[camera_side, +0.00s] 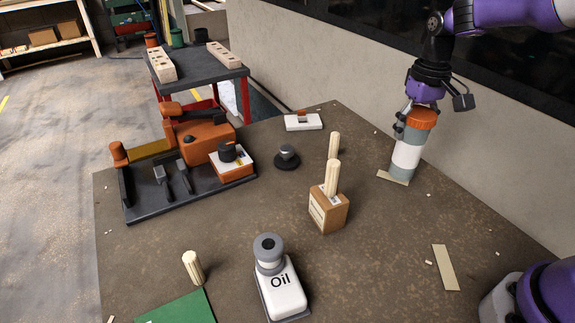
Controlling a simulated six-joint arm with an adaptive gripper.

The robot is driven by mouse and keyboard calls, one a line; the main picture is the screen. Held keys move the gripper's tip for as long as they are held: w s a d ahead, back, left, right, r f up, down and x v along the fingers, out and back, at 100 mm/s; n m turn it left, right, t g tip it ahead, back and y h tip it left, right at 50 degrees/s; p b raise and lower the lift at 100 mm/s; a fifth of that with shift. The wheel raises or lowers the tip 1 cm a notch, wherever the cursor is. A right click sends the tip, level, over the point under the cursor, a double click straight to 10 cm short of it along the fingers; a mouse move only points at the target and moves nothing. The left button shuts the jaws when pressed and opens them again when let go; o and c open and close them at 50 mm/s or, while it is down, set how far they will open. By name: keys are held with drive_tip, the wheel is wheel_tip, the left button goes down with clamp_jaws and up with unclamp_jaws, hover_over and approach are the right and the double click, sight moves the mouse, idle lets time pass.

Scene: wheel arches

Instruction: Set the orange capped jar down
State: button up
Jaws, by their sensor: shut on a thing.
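The orange capped jar (406,155) is at the right side of the table, near the wall. It has an orange cap (422,117), a grey and white body, and leans slightly in the picture. My gripper (416,112) is above it, shut on the jar around its cap. The jar's bottom is at or just above the table, beside a tan strip (393,178); I cannot tell whether it touches.
A wooden block with dowels (328,209), an oil bottle (282,288), a dark knob (287,157) and a tool tray (190,196) stand to the left. A flat strip (445,267) lies at the right. The table (370,240) between is mostly clear.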

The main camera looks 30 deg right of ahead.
drive_tip(key=shift+f, duration=0.1)
drive_tip(key=o, duration=1.4)
drive_tip(key=r, duration=1)
drive_tip(key=shift+w, duration=0.3)
drive_tip(key=shift+s+a+r+t, duration=0.3)
drive_tip(key=shift+s+a+r, duration=0.45)
drive_tip(key=shift+a, duration=0.05)
drive_tip(key=s+a+t, duration=0.1)
drive_tip(key=s, duration=0.1)
drive_tip(key=s+a+n, duration=0.1)
drive_tip(key=s+a, duration=0.1)
drive_tip(key=s+a+r+t, duration=0.1)
drive_tip(key=s, duration=0.2)
drive_tip(key=shift+a+t, duration=0.3)
drive_tip(key=shift+a, duration=0.05)
drive_tip(key=s+a+f, duration=0.1)
drive_tip(key=s, duration=0.1)
drive_tip(key=s+f+n+t, duration=0.1)
drive_tip(key=s, duration=0.1)
drive_tip(key=s+a+f+t, duration=0.1)
drive_tip(key=s+f, duration=0.1)
drive_tip(key=shift+s+a, duration=0.25)
drive_tip(key=shift+a, duration=0.1)
drive_tip(key=shift+s+f, duration=0.15)
